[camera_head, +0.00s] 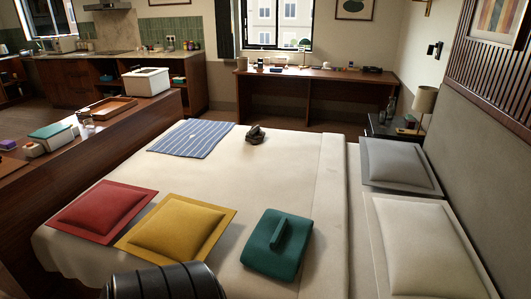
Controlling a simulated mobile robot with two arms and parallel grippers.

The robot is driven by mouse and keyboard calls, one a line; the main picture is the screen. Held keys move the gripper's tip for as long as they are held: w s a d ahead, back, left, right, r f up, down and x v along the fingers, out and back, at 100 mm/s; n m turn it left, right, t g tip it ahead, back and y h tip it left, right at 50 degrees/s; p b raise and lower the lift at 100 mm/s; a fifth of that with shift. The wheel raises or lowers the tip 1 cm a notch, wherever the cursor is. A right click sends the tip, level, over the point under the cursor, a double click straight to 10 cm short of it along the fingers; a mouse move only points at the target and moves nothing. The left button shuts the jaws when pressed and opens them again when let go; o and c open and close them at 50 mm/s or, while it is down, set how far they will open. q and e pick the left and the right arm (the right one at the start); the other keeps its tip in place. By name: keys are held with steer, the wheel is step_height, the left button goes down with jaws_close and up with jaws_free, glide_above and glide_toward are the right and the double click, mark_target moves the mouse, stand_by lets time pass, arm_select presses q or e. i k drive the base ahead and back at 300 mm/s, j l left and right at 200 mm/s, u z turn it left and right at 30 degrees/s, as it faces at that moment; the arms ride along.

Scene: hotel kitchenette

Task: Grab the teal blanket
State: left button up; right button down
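The teal blanket (270,255) lies folded into a compact block on the near part of the bed, right of the yellow cushion. A raised teal strip or fold stands on its top. Nothing covers it, and no gripper touches it. Neither of my grippers is in view. A black, ribbed, rounded part at the bottom edge looks like part of my own body.
The bed (270,180) also holds a red cushion (102,210), a yellow cushion (178,228), a striped blue cloth (192,139), a small dark object (256,135) and two pale pillows (400,165). A wooden counter (110,140) runs along the left.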

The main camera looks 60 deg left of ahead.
mark_target(277, 247)
steer(key=u, duration=1.8)
steer(key=i+u, duration=0.15)
steer(key=u, duration=0.25)
steer(key=i+u, duration=0.2)
steer(key=u, duration=0.2)
